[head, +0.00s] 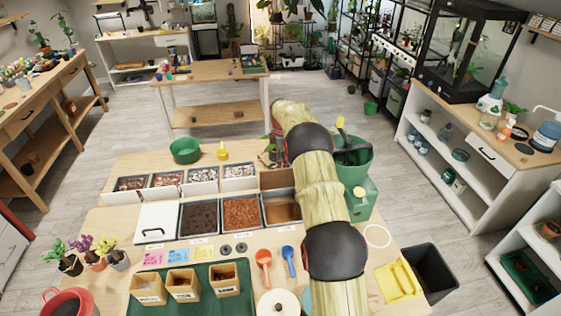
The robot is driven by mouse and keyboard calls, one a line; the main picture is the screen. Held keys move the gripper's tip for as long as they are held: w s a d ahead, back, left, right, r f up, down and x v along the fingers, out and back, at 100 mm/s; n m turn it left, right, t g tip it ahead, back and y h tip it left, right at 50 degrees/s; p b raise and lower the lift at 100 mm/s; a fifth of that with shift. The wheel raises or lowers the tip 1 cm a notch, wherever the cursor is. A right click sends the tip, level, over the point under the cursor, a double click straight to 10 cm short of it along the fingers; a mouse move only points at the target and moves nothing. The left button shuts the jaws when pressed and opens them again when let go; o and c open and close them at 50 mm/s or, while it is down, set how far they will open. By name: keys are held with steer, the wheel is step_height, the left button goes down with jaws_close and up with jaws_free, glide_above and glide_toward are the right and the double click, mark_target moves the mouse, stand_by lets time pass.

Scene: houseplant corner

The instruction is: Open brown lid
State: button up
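A row of dark-rimmed bins stands on the wooden workbench. The right-hand bin (283,211) has a brown inside or surface, partly covered by my arm. A brown panel (276,179) stands behind it, tilted up like a raised lid; I cannot tell for sure that it is hinged to the bin. My thick, pale arm with dark joints reaches from the bottom edge up past the bins. My gripper is hidden behind the arm, so its fingers and any contact with the panel do not show.
Left of it are a bark bin (242,213), a soil bin (199,218) and a white-lidded bin (155,222). An orange scoop (264,262) and blue scoop (289,259) lie in front.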

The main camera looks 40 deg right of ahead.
steer(key=shift+s+a+f, duration=0.1)
steer(key=shift+s+f, duration=0.05)
steer(key=shift+f, duration=0.25)
steer(key=w+d+r+p, duration=0.3)
steer(key=w+r+p, duration=0.2)
steer(key=w+p, duration=0.2)
steer(key=shift+w+d+r+p, duration=0.15)
steer(key=shift+d+r+p, duration=0.1)
steer(key=shift+p, duration=0.65)
stand_by(0.4)
step_height(320, 180, up, 12)
steer(key=shift+s, duration=0.3)
steer(key=shift+s+a+f, duration=0.1)
stand_by(0.6)
